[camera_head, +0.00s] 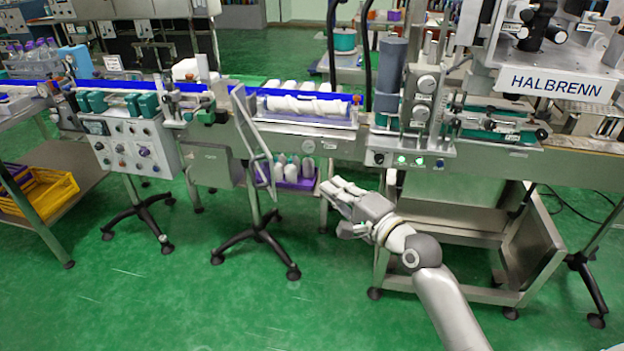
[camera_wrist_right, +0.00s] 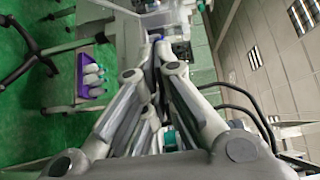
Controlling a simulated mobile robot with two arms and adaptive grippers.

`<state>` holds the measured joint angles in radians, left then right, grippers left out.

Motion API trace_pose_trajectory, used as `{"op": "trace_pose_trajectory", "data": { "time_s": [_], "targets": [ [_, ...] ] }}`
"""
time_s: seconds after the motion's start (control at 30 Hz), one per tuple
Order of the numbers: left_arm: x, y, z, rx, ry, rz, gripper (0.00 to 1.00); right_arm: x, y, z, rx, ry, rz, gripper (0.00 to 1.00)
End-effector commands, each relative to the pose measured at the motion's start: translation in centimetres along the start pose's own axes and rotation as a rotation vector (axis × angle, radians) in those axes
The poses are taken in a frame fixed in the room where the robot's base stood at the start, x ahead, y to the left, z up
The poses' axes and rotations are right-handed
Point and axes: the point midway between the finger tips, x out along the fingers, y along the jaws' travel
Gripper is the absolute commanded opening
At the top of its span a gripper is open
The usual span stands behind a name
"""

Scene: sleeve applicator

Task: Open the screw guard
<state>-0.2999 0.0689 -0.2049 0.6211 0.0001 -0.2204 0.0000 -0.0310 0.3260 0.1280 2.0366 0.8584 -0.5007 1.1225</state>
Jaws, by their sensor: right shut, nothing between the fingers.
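The white feed screw (camera_head: 305,106) lies in a blue-edged channel on the conveyor line in the head view. A clear cover over it is hard to make out, so I cannot tell whether the guard is open or closed. My right gripper (camera_head: 335,203) is in front of and below the screw, apart from the machine. It is shut and empty; its fingertips meet in the right wrist view (camera_wrist_right: 158,48). My left gripper is not in view.
A flat panel on a wheeled stand (camera_head: 253,140) stands left of my right gripper. A purple crate of white bottles (camera_head: 292,178) sits below the conveyor. The HALBRENN machine (camera_head: 556,84) is at right. The green floor (camera_head: 330,310) in front is clear.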

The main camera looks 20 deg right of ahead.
Motion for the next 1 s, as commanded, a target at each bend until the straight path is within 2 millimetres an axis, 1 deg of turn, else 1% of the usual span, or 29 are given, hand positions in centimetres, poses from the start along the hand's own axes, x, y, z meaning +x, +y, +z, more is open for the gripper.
{"op": "trace_pose_trajectory", "data": {
  "time_s": [0.03, 0.17, 0.27, 0.4, 0.63, 0.7, 0.8, 0.9, 1.0],
  "targets": [
    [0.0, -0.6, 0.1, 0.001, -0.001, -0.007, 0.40, 0.2, -0.1, 0.1, 0.010, -0.004, -0.001, 0.00],
    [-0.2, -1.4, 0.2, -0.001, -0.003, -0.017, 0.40, 1.4, -0.2, 0.0, 0.012, -0.004, -0.001, 0.00],
    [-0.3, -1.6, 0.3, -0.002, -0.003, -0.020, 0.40, 3.1, -0.2, 0.0, 0.011, -0.003, -0.002, 0.00],
    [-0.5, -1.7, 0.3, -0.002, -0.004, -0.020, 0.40, 5.8, -0.2, 0.0, 0.010, -0.002, -0.002, 0.00],
    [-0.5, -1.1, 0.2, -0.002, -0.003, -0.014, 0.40, 10.1, -0.2, 0.1, 0.009, -0.002, -0.001, 0.00],
    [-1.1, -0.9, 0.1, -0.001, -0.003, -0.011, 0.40, 10.3, -0.3, 1.4, 0.012, -0.005, 0.000, 0.00],
    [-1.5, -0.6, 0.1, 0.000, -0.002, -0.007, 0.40, 10.6, -0.2, 2.7, 0.012, -0.004, 0.000, 0.00],
    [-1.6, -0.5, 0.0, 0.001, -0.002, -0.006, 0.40, 10.8, -0.2, 3.5, 0.010, -0.003, 0.000, 0.00],
    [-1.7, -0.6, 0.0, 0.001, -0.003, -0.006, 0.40, 10.9, -0.1, 3.8, 0.008, -0.002, 0.001, 0.00]
  ]
}}
